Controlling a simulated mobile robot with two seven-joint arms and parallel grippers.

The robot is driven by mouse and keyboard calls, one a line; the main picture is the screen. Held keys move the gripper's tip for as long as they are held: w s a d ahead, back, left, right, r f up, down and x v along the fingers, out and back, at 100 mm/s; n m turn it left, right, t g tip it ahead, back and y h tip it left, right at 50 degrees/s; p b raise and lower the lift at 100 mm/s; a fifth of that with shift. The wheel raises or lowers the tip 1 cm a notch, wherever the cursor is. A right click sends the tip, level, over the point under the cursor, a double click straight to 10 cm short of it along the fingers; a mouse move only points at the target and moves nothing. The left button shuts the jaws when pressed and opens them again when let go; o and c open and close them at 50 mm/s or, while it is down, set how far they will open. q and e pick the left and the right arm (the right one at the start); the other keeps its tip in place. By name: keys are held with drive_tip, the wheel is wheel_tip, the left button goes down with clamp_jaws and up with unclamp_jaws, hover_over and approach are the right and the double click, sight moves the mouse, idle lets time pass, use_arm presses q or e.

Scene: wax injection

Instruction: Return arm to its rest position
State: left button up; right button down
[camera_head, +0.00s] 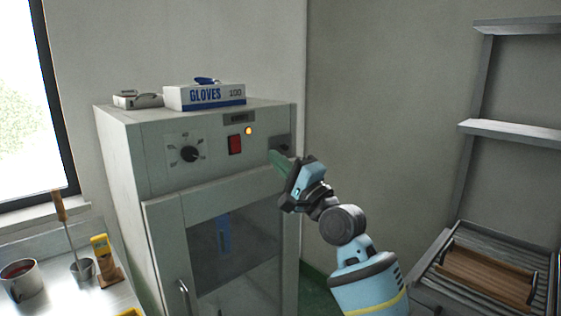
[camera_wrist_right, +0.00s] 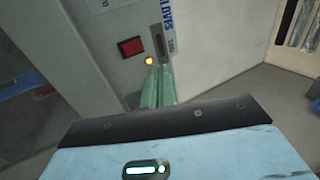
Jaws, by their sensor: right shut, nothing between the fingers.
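My right arm (camera_head: 366,280) comes in from the lower right in the head view. My right gripper (camera_head: 278,157) has green fingers that are shut, with nothing between them. They point at the upper right front of a grey cabinet (camera_head: 125,170), close to its control panel. In the wrist view the shut green fingertips (camera_wrist_right: 157,72) show just below a lit orange lamp (camera_wrist_right: 149,61). I cannot tell whether they touch the cabinet. My left gripper is not in view.
The cabinet has a black dial (camera_head: 189,154), a red switch (camera_head: 235,145) and a windowed door (camera_head: 235,250). A gloves box (camera_head: 205,97) lies on top. A counter with a mug (camera_head: 22,280) is at left. A metal rack (camera_head: 510,130) stands at right.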

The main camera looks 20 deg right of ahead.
drive_tip(key=shift+s+d, duration=0.1)
drive_tip(key=shift+s, duration=0.1)
drive_tip(key=shift+f, duration=0.1)
drive_tip(key=s+a+f+n+g+h, duration=0.15)
drive_tip(key=s+f, duration=0.35)
drive_tip(key=f, duration=0.8)
drive_tip(key=s+f+n+g+h, duration=0.1)
drive_tip(key=s+f+n+g, duration=0.25)
drive_tip(key=f, duration=0.85)
drive_tip(key=s+a+f+n+g+h, duration=0.15)
drive_tip(key=s+f, duration=0.35)
drive_tip(key=f, duration=0.8)
drive_tip(key=s+f+n+g, duration=0.2)
drive_tip(key=s+f, duration=0.4)
drive_tip(key=s, duration=0.4)
drive_tip(key=s+f+n+g+h, duration=0.1)
drive_tip(key=s+f+n, duration=0.3)
drive_tip(key=s, duration=0.7)
drive_tip(key=s+f+n+g, duration=0.3)
drive_tip(key=s+f, duration=0.5)
drive_tip(key=s, duration=0.2)
drive_tip(key=shift+s+a+h+p, duration=0.35)
drive_tip(key=shift+s+h+p, duration=0.05)
drive_tip(key=shift+p, duration=0.05)
drive_tip(key=shift+n, duration=0.25)
